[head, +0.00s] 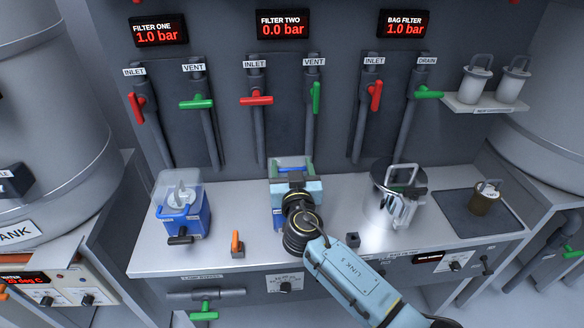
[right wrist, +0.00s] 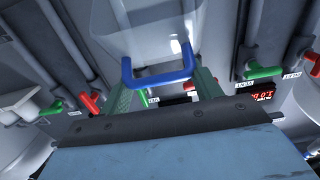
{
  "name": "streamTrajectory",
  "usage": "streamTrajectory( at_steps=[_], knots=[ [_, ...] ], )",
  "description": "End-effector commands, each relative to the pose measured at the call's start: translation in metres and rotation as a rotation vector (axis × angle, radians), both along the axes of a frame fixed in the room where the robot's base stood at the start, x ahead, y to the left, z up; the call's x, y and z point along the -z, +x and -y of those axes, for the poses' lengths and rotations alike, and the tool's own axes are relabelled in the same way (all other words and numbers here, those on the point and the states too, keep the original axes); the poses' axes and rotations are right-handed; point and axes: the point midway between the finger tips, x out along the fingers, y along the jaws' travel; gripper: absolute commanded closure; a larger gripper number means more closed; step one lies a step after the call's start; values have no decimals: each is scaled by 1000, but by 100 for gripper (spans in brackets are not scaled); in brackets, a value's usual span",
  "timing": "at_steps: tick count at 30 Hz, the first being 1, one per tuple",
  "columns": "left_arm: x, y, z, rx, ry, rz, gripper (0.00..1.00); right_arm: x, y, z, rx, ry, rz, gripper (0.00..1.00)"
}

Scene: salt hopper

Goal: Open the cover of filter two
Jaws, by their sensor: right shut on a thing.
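Filter two's blue housing (head: 277,217) stands mid-bench, mostly hidden behind my right gripper (head: 291,170). Its clear cover (right wrist: 155,25) shows in the right wrist view, with a blue bar handle (right wrist: 158,78) between my green fingers. My right gripper is shut on that handle. I cannot tell whether the cover is raised. The filter two display (head: 284,25) reads 0.0 bar. Above the filter, the red inlet handle (head: 257,99) lies crosswise to its pipe, and the green vent handle (head: 316,97) lies along its pipe. My left gripper is not in view.
Filter one (head: 182,215), blue with a clear cover, stands to the left. An orange lever (head: 237,244) stands between the filters. White cartridges (head: 475,80) sit on a shelf.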

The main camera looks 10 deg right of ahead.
Motion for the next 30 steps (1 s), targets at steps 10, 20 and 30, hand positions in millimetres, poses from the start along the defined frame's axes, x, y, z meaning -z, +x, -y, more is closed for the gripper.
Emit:
streamTrajectory(
  at_steps=[10, 20, 30],
  knots=[
    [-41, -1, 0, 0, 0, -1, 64, -19, 16, -1, 0, 3, -122, 77],
    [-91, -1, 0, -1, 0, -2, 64, -35, 47, -1, -1, 4, -336, 77],
    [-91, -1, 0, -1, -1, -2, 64, -35, 78, -1, -1, 1, -495, 78]
  ],
)
